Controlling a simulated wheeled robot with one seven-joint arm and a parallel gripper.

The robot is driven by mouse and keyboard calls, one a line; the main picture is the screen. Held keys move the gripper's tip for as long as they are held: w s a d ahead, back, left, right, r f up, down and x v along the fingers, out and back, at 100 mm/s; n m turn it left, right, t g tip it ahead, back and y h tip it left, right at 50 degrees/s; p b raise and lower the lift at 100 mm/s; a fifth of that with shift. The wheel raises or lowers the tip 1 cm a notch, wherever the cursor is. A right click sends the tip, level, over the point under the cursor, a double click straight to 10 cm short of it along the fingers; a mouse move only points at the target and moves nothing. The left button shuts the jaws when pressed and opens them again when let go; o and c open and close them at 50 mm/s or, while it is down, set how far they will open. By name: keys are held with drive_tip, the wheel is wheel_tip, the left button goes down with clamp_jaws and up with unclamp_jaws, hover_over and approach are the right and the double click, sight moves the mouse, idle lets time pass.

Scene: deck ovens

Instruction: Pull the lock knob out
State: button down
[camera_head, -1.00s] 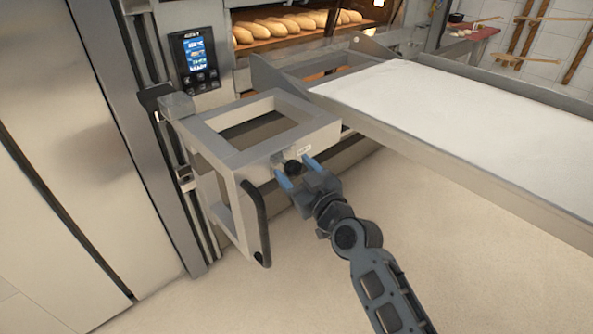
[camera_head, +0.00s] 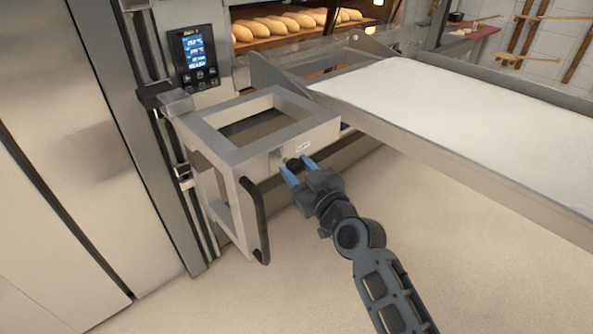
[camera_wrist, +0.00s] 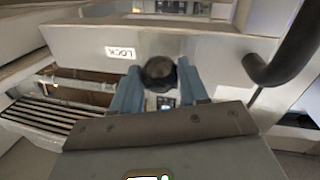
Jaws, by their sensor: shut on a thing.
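The lock knob (camera_wrist: 159,73) is a round black knob on the front face of the grey metal frame (camera_head: 222,131), beside a small white LOCK label (camera_wrist: 120,52). It also shows in the head view (camera_head: 294,164), partly covered by the fingers. My gripper (camera_head: 298,166) has its two blue fingers on either side of the knob and is shut on it. In the wrist view my gripper (camera_wrist: 160,80) comes at the knob from the front. The knob's stem is hidden behind its head.
A black curved handle (camera_head: 257,220) hangs from the frame left of the knob. A loader with a white belt (camera_head: 450,110) stretches to the right. A control panel (camera_head: 195,57) and an oven deck with loaves (camera_head: 290,25) lie behind. Floor at the front is clear.

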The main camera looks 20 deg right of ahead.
drive_tip(key=shift+s+d, duration=0.25)
drive_tip(key=shift+s, duration=0.55)
drive_tip(key=c, duration=0.6)
unclamp_jaws()
drive_tip(key=shift+s, duration=0.15)
drive_tip(key=shift+s+f+b, duration=0.15)
drive_tip(key=shift+s+b, duration=0.2)
drive_tip(key=shift+b, duration=0.05)
drive_tip(key=shift+s+d+b, duration=0.15)
drive_tip(key=shift+s+b, duration=0.2)
drive_tip(key=shift+s, duration=0.8)
drive_tip(key=shift+s+d+b, duration=0.2)
drive_tip(key=shift+s+b, duration=0.2)
drive_tip(key=shift+s, duration=0.75)
drive_tip(key=shift+s+d+b, duration=0.15)
drive_tip(key=shift+s+b, duration=0.2)
drive_tip(key=shift+s, duration=0.8)
